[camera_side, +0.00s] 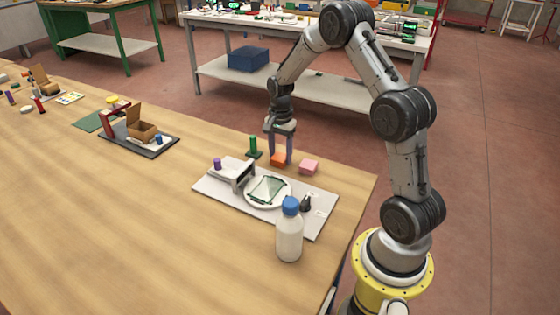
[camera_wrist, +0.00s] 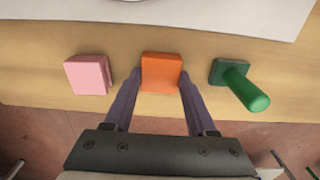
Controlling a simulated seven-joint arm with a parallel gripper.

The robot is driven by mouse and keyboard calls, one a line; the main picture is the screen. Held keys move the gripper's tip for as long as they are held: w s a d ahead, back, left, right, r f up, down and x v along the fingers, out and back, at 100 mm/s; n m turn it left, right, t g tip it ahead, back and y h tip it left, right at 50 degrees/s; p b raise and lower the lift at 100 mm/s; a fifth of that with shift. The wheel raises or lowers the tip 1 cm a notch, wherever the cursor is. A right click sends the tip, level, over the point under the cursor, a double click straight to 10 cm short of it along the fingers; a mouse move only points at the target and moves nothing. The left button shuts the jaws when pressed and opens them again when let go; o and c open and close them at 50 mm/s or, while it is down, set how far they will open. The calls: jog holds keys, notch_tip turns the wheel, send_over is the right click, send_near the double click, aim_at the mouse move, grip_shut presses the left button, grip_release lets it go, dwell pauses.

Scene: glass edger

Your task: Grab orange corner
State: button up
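The orange corner (camera_wrist: 161,72) is a small orange block on the wooden table near its far edge. In the side view the orange corner (camera_side: 278,159) sits at the tips of my gripper, partly covered by a finger. My gripper (camera_side: 281,160) points down with its two purple-grey fingers apart. In the wrist view the fingers of my gripper (camera_wrist: 160,82) stand on either side of the block, close to its left and right faces. A narrow gap seems to show on each side, though contact is hard to judge.
A pink block (camera_wrist: 89,75) lies left of the orange one, and a green-handled tool (camera_wrist: 240,84) stands to its right in the wrist view. A pale board (camera_side: 222,190) with a white disc (camera_side: 251,198) and glass lies close by. A blue-capped bottle (camera_side: 289,236) stands in front.

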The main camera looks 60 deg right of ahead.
jog(key=c, duration=0.6)
jog(key=shift+r, duration=0.1)
